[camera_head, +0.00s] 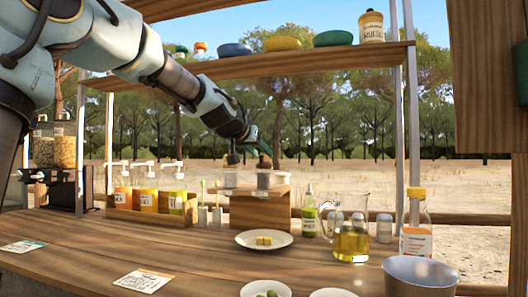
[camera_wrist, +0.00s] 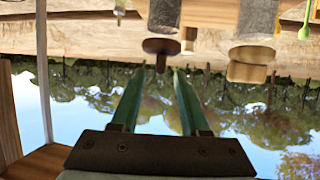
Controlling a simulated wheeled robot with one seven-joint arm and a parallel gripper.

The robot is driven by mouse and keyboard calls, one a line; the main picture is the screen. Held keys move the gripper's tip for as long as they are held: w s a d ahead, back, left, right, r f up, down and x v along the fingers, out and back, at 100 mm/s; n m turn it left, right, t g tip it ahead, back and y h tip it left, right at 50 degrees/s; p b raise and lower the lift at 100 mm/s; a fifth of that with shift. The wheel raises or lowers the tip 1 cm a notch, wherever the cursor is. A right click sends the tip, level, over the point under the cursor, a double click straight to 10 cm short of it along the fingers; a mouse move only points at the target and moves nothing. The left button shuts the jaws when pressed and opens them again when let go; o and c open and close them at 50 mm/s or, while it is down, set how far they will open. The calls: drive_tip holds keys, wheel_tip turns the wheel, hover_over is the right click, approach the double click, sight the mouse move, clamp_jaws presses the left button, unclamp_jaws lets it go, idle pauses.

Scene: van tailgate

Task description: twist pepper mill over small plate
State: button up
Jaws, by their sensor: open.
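Two grey-bodied mills stand on a wooden riser in the head view. The right one (camera_head: 264,180) has a dark brown knob, and the left one (camera_head: 233,176) is beside it. My gripper (camera_head: 259,147) is open, just above and close to the right mill's top. The wrist view is inverted: the dark-knobbed mill (camera_wrist: 160,46) lies just beyond and between my green fingertips (camera_wrist: 160,70), and I see no grip on it. A second mill with a pale wooden knob (camera_wrist: 249,66) is to its right. A white plate with yellow cubes (camera_head: 251,245) lies on the counter.
Two small dishes (camera_head: 250,292) (camera_head: 333,293) sit at the front edge, one with green olives. An oil jug (camera_head: 351,244), bottles (camera_head: 415,238) and a metal bowl (camera_head: 408,273) stand right. Sauce bottles (camera_head: 148,200) stand left. A shelf (camera_head: 300,59) with bowls runs overhead.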

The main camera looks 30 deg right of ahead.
drive_tip(key=shift+p+x, duration=0.4)
drive_tip(key=shift+x, duration=1.2)
clamp_jaws()
